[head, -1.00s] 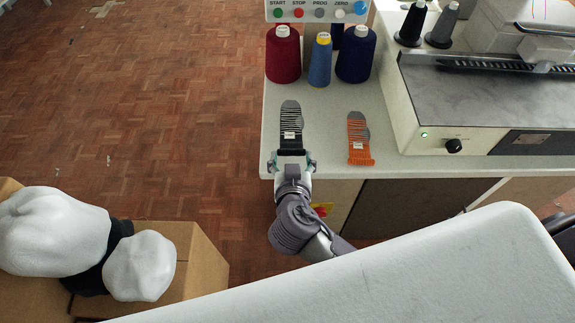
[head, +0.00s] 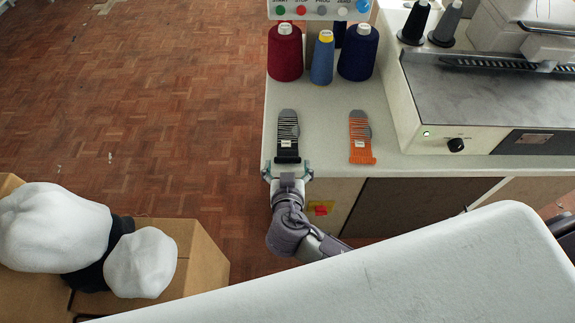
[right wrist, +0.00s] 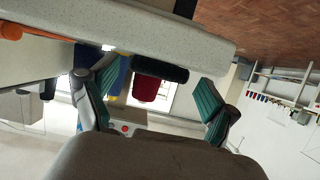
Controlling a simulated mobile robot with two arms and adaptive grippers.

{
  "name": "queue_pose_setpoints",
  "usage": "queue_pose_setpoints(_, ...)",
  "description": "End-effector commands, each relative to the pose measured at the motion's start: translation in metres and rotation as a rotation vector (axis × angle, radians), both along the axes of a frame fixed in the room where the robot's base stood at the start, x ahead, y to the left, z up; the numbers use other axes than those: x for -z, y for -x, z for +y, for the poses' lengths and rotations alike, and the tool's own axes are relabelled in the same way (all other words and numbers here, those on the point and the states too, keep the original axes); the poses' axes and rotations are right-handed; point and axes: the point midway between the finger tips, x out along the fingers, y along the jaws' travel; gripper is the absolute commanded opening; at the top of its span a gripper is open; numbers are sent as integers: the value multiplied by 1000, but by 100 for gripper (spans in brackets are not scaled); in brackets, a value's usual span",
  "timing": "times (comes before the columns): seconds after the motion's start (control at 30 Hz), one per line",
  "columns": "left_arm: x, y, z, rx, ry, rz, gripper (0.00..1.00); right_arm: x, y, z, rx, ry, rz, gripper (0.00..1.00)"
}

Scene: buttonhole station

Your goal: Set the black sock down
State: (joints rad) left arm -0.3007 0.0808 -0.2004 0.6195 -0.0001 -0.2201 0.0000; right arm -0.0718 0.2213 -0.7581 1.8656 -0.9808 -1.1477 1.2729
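The black sock (head: 287,138), with a grey toe, thin light stripes and a white label, lies on the pale worktop (head: 325,125), its dark cuff towards the front edge. It also shows edge-on as a dark band in the right wrist view (right wrist: 160,69). My right gripper (head: 287,173) is at the front edge, just short of the cuff. In the right wrist view its two green-padded fingers (right wrist: 154,100) stand wide apart, with clear space around the sock between them. My left gripper is not in view.
An orange sock (head: 360,137) lies to the right of the black one. Red (head: 285,52), light blue (head: 321,60) and dark blue (head: 357,53) thread cones stand behind. A machine (head: 470,105) fills the right. Cardboard boxes (head: 205,255) with white bundles stand lower left.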

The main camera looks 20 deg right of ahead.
Motion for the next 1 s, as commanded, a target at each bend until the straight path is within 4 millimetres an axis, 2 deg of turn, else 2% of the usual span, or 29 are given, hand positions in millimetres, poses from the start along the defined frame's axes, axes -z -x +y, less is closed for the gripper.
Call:
queue_pose_setpoints(0.43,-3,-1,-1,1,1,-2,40,-4,2,1,-1,0,0,97)
queue_pose_setpoints(0.57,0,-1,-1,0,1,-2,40,-9,20,6,-1,-3,2,97)
queue_pose_setpoints(0.8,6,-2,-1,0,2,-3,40,-28,67,20,-1,-4,4,97)
queue_pose_setpoints(1.0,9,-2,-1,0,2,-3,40,-42,96,28,-1,-2,3,97)
